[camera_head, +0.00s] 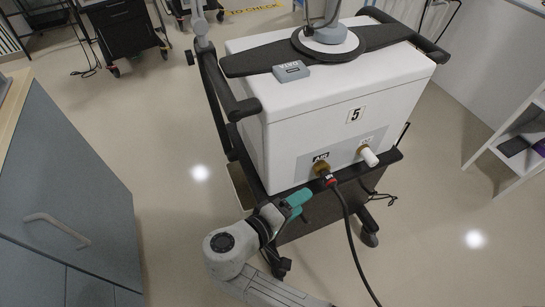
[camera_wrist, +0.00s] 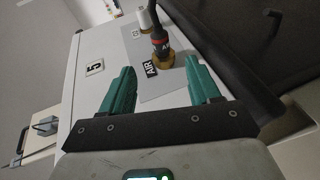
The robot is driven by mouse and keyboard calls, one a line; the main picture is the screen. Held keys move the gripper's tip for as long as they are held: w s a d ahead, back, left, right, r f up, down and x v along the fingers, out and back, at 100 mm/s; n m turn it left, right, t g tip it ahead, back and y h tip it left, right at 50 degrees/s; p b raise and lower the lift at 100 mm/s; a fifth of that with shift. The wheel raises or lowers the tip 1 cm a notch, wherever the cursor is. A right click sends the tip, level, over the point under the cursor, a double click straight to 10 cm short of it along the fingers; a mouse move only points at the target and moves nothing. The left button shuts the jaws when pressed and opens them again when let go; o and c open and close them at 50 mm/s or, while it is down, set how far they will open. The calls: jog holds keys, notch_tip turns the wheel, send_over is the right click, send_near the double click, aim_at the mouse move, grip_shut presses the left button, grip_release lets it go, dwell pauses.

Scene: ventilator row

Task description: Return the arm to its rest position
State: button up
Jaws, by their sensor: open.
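My gripper (camera_head: 301,197) with teal fingers is low in front of the white cart numbered 5 (camera_head: 398,75). In the wrist view my gripper (camera_wrist: 160,92) is open, its two teal fingers wide apart with nothing between the tips. A black hose connector with a red band (camera_head: 328,179) sits at the brass AIR port (camera_head: 321,167), just beyond the fingers. The connector also shows in the wrist view (camera_wrist: 159,42), apart from the fingers. My arm reaches in from the bottom of the head view.
A black hose (camera_head: 349,228) hangs from the connector to the floor. A white port fitting (camera_head: 369,156) is to its right. A grey cabinet (camera_head: 70,175) stands at left, a white shelf (camera_head: 520,140) at right. A grey box (camera_head: 291,71) lies on the cart. Floor between is clear.

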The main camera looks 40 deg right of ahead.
jog(key=s+d+f+g+y+p, duration=0.2)
jog(key=s+d+y+p, duration=0.3)
jog(key=s+y, duration=0.25)
jog(key=s+a+r+t+y+p, duration=0.2)
jog(key=s+a+r+y+p, duration=0.1)
jog(key=s+r+y+p, duration=0.1)
jog(key=s+r+y, duration=0.1)
jog(key=s+y, duration=0.1)
jog(key=y, duration=0.1)
jog(key=shift+s+a, duration=0.3)
jog(key=shift+s, duration=0.1)
jog(key=shift+o, duration=0.5)
jog(key=shift+r, duration=0.1)
dwell(0.4)
